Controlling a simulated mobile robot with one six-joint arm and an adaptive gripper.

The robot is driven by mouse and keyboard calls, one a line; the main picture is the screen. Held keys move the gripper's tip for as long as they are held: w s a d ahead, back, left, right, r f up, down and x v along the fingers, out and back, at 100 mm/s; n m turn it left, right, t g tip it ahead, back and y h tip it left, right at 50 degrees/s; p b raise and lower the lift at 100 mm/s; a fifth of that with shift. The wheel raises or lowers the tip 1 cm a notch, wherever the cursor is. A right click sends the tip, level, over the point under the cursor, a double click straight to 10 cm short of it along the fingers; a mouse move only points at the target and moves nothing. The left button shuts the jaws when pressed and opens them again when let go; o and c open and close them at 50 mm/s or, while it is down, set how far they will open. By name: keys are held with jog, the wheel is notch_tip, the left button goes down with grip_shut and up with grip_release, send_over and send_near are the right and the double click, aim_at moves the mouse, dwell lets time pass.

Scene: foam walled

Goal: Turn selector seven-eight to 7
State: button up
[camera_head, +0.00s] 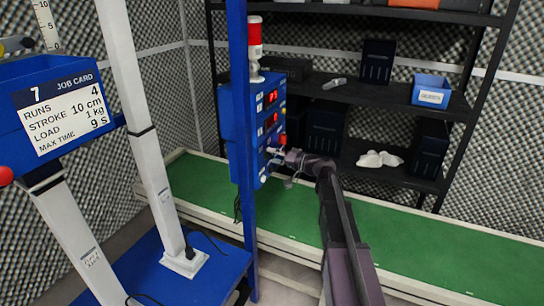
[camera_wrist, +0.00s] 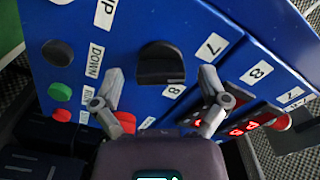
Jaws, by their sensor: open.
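The blue control box (camera_head: 228,125) stands behind a blue post in the head view, with my gripper (camera_head: 281,156) at its lower face. In the wrist view a black selector knob (camera_wrist: 160,63) sits on the blue panel (camera_wrist: 140,20), between a label 7 (camera_wrist: 211,46) and a label 8 (camera_wrist: 173,91). My gripper (camera_wrist: 161,73) is open, one finger on each side of the knob, with nothing held. Whether the fingers touch the knob is unclear. Which label its handle points to I cannot tell.
The wrist view also shows another dark knob (camera_wrist: 57,53), a green button (camera_wrist: 60,92) and a red button (camera_wrist: 62,115) on the left. Lit red displays (camera_wrist: 250,126) are at lower right. The job card (camera_head: 60,105) and a dark shelf (camera_head: 400,102) flank the box.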

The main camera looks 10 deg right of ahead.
jog(key=v, duration=1.1)
jog(key=shift+s+d, duration=0.2)
jog(key=shift+d, duration=0.15)
jog(key=s+a+f+n+g+h, duration=0.1)
jog(key=s+a+f+g+h, duration=0.5)
jog(key=s+a+f, duration=0.4)
jog(key=s+f+g+h, duration=0.5)
jog(key=s+f+h, duration=0.4)
jog(key=s, duration=0.3)
notch_tip(320, 180, up, 24)
jog(key=p, duration=2.4)
jog(key=shift+w+a+r, duration=0.1)
